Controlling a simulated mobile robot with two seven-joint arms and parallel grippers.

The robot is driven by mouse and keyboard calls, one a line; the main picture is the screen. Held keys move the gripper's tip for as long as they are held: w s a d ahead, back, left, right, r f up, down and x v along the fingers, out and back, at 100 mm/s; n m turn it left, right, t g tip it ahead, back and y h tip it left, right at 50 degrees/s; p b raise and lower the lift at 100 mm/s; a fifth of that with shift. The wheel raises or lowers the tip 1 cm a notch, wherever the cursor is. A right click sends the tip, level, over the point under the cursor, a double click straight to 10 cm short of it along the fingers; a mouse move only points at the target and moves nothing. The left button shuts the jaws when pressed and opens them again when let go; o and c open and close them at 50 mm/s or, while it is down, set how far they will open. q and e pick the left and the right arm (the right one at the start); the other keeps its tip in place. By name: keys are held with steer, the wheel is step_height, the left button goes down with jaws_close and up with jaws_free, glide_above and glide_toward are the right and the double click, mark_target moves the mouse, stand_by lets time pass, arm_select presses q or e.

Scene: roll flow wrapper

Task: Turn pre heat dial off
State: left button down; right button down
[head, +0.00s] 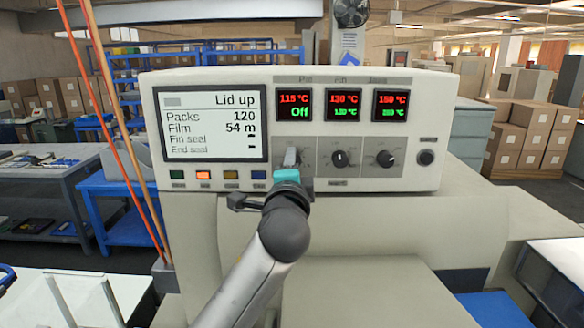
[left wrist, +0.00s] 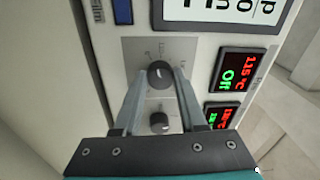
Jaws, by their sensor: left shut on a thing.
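The pre heat dial (left wrist: 160,74) is a black knob with a white pointer line on a grey panel, in the left wrist view. My left gripper (left wrist: 161,82) is shut on it, one finger on each side. In the head view my left gripper (head: 291,160) reaches the panel's leftmost dial position and hides most of that knob. The display above it (head: 294,107) reads 115 °C in red and Off in green.
Two more black dials, the middle one (head: 339,159) and the right one (head: 385,158), sit on the same panel. A round black button (head: 426,158) is further right. A white screen (head: 212,123) reads "Lid up". Orange strands hang at the left.

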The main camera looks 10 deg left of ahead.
arm_select(q)
steer(key=shift+f+n+b, duration=0.1)
steer(key=shift+n+b, duration=0.2)
steer(key=shift+n, duration=1.4)
steer(key=shift+c, duration=2.3)
jaws_free()
steer(key=s+d+f+b, duration=0.1)
steer(key=s+d, duration=0.1)
steer(key=s, duration=1.3)
steer(key=shift+d+b, duration=0.35)
steer(key=shift+b, duration=0.05)
